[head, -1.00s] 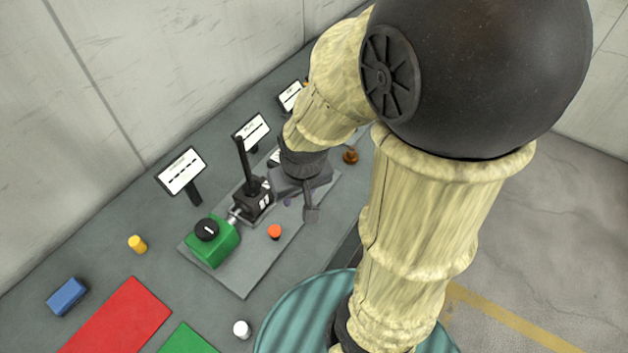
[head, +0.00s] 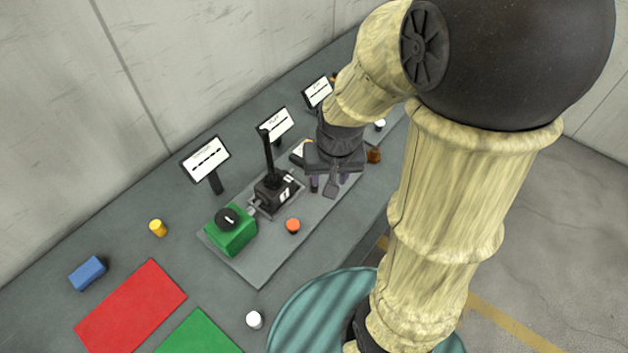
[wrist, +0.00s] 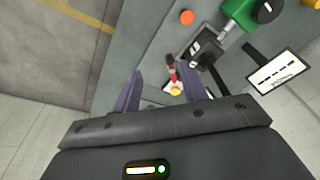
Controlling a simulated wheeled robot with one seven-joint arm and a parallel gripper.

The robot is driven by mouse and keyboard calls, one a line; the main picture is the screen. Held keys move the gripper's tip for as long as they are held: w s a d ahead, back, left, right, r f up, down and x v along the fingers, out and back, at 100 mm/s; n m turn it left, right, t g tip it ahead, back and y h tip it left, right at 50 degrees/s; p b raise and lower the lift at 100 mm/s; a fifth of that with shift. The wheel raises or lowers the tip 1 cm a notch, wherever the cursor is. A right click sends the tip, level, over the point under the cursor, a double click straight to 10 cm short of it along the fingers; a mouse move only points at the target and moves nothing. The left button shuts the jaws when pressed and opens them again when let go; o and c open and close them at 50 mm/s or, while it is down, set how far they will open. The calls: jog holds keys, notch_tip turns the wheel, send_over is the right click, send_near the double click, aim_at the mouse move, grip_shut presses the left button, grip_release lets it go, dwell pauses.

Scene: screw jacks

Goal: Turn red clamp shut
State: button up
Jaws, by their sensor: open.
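The red clamp (wrist: 172,72) shows in the wrist view as a small red bar beside a round yellow part, on the grey plate. It lies between the fingers of my gripper (wrist: 162,78) as seen from the wrist, nearer the right finger. My gripper is open, with its two purple fingers apart; I cannot tell whether either touches the clamp. In the head view my gripper (head: 328,186) is low over the far right part of the plate (head: 262,268), and it hides the clamp there.
Left of my gripper are a black upright lever (head: 268,157), a green box (head: 231,236) with a black knob, and an orange button (head: 293,226). Label signs (head: 206,159) line the back. A brown object (head: 374,155) stands close to my gripper's right. The front left holds coloured mats.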

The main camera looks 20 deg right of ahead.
jog(key=w+m+g+p, duration=0.2)
jog(key=w+m, duration=0.6)
jog(key=w, duration=0.3)
jog(key=shift+w+m, duration=0.3)
jog(key=shift+m, duration=0.1)
jog(key=shift+d, duration=0.15)
jog(key=shift+f+p, duration=0.1)
jog(key=shift+p, duration=0.2)
notch_tip(320, 180, down, 17)
jog(key=p, duration=0.4)
jog(key=shift+f+p, duration=0.15)
jog(key=shift+p, duration=0.25)
grip_shut()
